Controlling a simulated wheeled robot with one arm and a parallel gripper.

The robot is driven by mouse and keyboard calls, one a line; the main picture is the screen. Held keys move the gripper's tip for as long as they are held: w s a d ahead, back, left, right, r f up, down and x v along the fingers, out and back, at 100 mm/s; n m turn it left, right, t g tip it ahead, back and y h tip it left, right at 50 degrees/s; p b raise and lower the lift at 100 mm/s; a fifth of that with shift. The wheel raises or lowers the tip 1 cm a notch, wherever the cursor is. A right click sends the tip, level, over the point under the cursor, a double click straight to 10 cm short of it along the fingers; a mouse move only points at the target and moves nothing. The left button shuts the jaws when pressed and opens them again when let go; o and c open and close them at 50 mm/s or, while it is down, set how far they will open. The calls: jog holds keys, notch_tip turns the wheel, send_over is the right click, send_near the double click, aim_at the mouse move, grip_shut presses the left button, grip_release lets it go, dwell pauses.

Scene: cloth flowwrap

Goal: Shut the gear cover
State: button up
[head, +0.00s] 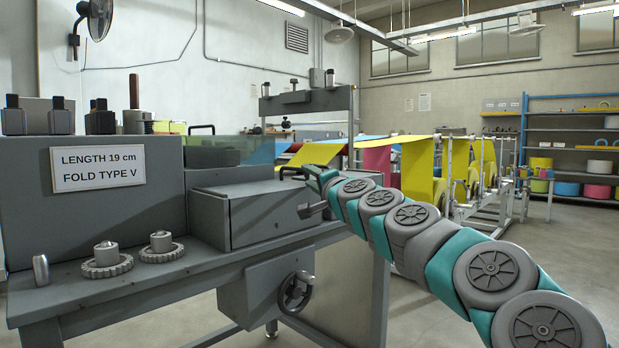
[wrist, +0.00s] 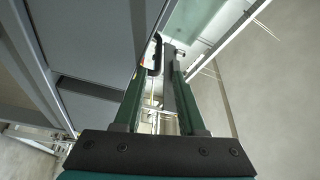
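The grey box-shaped housing (head: 265,212), which looks like the gear cover, stands on the machine bench; I cannot tell how far open it is. A black bar handle (head: 291,170) shows at its far right edge, beside my gripper (head: 312,176). In the wrist view, the grey panel (wrist: 95,35) fills the upper left, and the black handle (wrist: 155,52) is at the left fingertip. My gripper (wrist: 166,66) has its two green fingers apart, with a gap between them. Whether the fingers touch the handle is unclear. In the head view my fingertips are mostly hidden by my wrist.
Two loose gears (head: 108,262) and a metal cylinder (head: 41,270) lie on the bench front. A handwheel (head: 296,292) sticks out below. A clear green panel (head: 222,150) stands behind the housing. Yellow cloth (head: 418,165) hangs at the back. The floor at right is free.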

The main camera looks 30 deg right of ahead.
jog(key=shift+a, duration=0.1)
jog(key=s, duration=0.9)
jog(key=shift+r, duration=0.3)
dwell(0.6)
jog(key=shift+a, duration=0.1)
dwell(0.5)
